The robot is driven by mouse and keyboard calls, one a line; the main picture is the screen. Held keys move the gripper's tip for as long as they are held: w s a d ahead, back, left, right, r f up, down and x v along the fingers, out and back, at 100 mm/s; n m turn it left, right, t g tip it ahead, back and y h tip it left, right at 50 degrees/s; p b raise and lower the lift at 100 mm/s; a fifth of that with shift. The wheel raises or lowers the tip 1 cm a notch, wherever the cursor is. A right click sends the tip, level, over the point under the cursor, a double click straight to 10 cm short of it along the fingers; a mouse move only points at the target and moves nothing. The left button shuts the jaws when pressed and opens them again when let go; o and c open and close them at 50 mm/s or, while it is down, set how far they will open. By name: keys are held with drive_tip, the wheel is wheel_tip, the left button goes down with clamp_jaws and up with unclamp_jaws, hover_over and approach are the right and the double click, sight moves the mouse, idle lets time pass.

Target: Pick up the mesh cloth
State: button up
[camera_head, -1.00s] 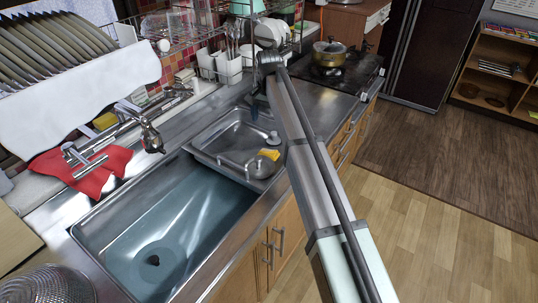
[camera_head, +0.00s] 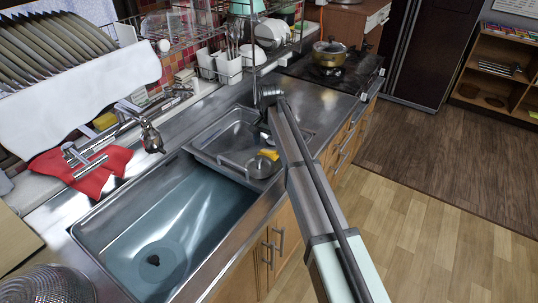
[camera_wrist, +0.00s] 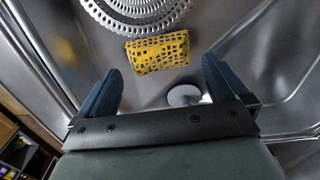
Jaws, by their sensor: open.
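The mesh cloth (camera_wrist: 157,52) is yellow with a grid of holes. It lies in the small steel basin (camera_head: 222,135), beside a round perforated metal strainer (camera_wrist: 135,12).
A white round disc (camera_wrist: 183,95) lies on the basin floor near the right finger. Basin walls rise at both sides. The large sink (camera_head: 170,225) is empty to the left. A wire rack (camera_head: 185,30) stands behind, and a pot (camera_head: 329,50) sits on the stove.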

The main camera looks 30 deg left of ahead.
drive_tip(key=shift+f, duration=1.35)
drive_tip(key=c, duration=1)
